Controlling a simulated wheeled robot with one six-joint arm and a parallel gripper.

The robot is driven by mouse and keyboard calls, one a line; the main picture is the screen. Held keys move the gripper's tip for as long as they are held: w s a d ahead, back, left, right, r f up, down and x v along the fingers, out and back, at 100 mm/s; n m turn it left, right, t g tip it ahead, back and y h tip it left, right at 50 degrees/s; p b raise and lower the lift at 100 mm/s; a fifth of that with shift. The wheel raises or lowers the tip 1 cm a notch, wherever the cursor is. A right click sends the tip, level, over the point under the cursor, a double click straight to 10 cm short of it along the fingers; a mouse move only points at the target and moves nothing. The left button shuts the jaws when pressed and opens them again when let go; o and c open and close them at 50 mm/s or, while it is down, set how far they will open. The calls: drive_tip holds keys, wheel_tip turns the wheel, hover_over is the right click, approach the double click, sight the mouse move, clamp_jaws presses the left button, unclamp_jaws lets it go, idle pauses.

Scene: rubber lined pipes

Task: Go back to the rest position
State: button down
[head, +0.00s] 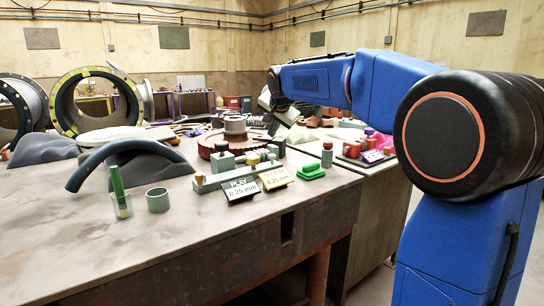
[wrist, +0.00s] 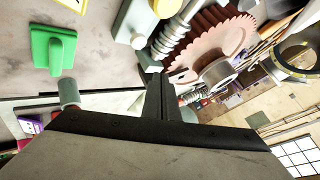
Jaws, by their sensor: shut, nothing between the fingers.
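My gripper (wrist: 160,98) shows in the wrist view with its dark fingers together and nothing between them. It points over the workbench, with the red toothed wheel (wrist: 215,48) beyond it and the green block (wrist: 54,50) to its left. A small grey-green cylinder (wrist: 68,92) stands at the left, close to the dark gripper body in the picture. In the head view my blue arm reaches in from the right and bends down over the back of the bench. I cannot make out the fingertips clearly there.
The red toothed wheel (head: 213,144) lies behind. The bench's front left is clear.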

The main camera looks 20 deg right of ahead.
idle(0.5)
drive_tip(key=s+f, duration=0.1)
drive_tip(key=s, duration=0.2)
drive_tip(key=s+f+n, duration=0.1)
drive_tip(key=s, duration=0.3)
drive_tip(key=s+f+n+g, duration=0.1)
drive_tip(key=s, duration=0.3)
drive_tip(key=shift+s+d, duration=0.15)
drive_tip(key=s+f+n+g, duration=0.1)
drive_tip(key=s+f+n, duration=0.1)
drive_tip(key=s+f, duration=0.6)
drive_tip(key=s+f+n+g, duration=0.1)
drive_tip(key=s+f+n, duration=0.2)
drive_tip(key=s, duration=1.4)
drive_tip(key=s+f+n+g+y, duration=0.1)
drive_tip(key=s+f+n, duration=0.2)
drive_tip(key=s+f, duration=0.9)
drive_tip(key=shift+s+a+f, duration=0.3)
drive_tip(key=shift+s+a, duration=0.1)
drive_tip(key=shift+s, duration=0.4)
